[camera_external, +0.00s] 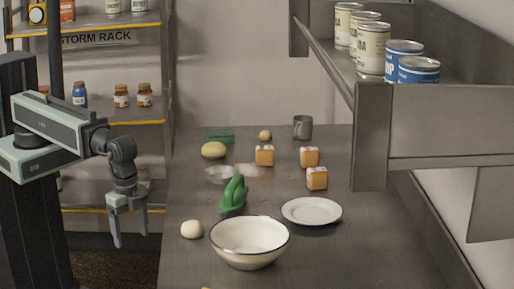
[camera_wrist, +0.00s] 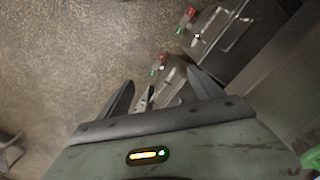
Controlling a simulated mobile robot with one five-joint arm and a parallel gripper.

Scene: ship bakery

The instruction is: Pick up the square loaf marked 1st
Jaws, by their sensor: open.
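Three small square loaves with orange-brown sides and pale tops stand on the grey counter: one on the left (camera_external: 264,156), one at the back right (camera_external: 310,157) and one at the front right (camera_external: 317,178). Their marks are too small to read, so I cannot tell which is marked 1st. My gripper (camera_external: 130,238) hangs open and empty, pointing down, off the counter's left edge and well apart from the loaves. In the wrist view my gripper (camera_wrist: 160,88) shows two spread fingers above the floor, with no loaf in sight.
The counter (camera_external: 360,255) also holds a white bowl (camera_external: 249,247), white plate (camera_external: 311,212), green object (camera_external: 233,193), pale round dough (camera_external: 192,230), metal dish (camera_external: 219,175) and grey mug (camera_external: 303,127). A shelf with cans (camera_external: 374,50) overhangs the right. A storm rack (camera_external: 110,38) stands left.

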